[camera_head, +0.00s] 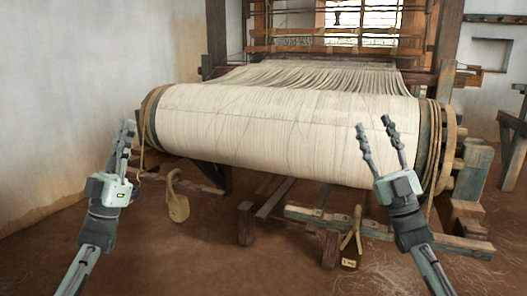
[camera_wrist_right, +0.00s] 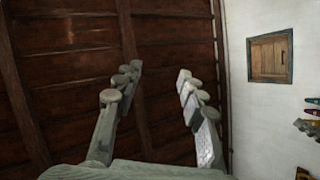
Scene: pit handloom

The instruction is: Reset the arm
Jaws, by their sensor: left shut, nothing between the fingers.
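My left gripper (camera_head: 126,132) is raised at the left, in front of the left end of the loom's warp beam. Its fingers are together and hold nothing. My right gripper (camera_head: 374,129) is raised at the right, in front of the beam's right part. Its two fingers are spread apart with nothing between them. In the right wrist view the right gripper (camera_wrist_right: 158,82) points up, with a clear gap between its fingers and the dark wooden ceiling (camera_wrist_right: 70,70) beyond.
The wide beam wound with cream warp (camera_head: 270,130) spans the space behind both grippers. A wooden frame (camera_head: 510,125) stands at right. Brown floor in front is mostly clear.

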